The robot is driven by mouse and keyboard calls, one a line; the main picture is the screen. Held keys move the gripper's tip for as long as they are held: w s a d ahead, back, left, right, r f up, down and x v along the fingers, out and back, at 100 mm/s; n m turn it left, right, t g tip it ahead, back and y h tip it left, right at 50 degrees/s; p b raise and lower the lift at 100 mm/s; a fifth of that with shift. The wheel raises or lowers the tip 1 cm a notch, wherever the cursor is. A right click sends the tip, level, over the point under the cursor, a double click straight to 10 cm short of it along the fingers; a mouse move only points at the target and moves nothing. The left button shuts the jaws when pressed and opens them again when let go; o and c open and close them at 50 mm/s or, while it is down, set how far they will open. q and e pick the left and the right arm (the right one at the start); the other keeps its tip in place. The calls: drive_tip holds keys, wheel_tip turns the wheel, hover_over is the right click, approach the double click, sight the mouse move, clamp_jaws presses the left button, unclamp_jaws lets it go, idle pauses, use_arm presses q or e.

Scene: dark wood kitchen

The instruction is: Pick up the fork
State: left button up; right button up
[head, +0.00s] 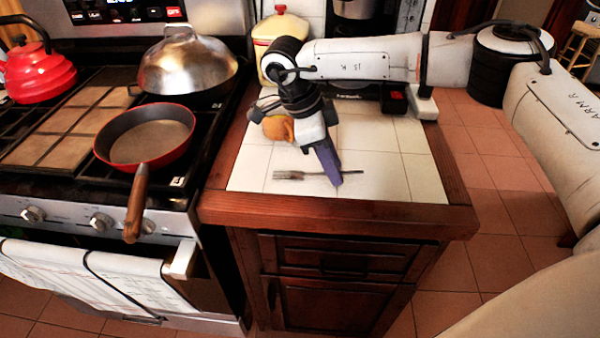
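The fork (290,175) lies on the white tiled counter top (410,180), near its front edge. Its tines point left and its handle runs to the right. My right gripper (337,182) reaches down from above, with its purple fingertips at the handle end of the fork. The fingers overlap in this view, so I cannot tell whether they are open or shut, or whether they touch the handle. My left gripper is not in view.
An orange-brown object (277,128) sits behind my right gripper. A yellow canister (279,33) stands at the back. Left is the stove with a red pan (150,137), a domed lid (188,64) and a red kettle (38,72). The counter's right front is clear.

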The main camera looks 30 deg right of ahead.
drive_tip(key=shift+c, duration=0.5)
clamp_jaws()
drive_tip(key=shift+r, duration=0.15)
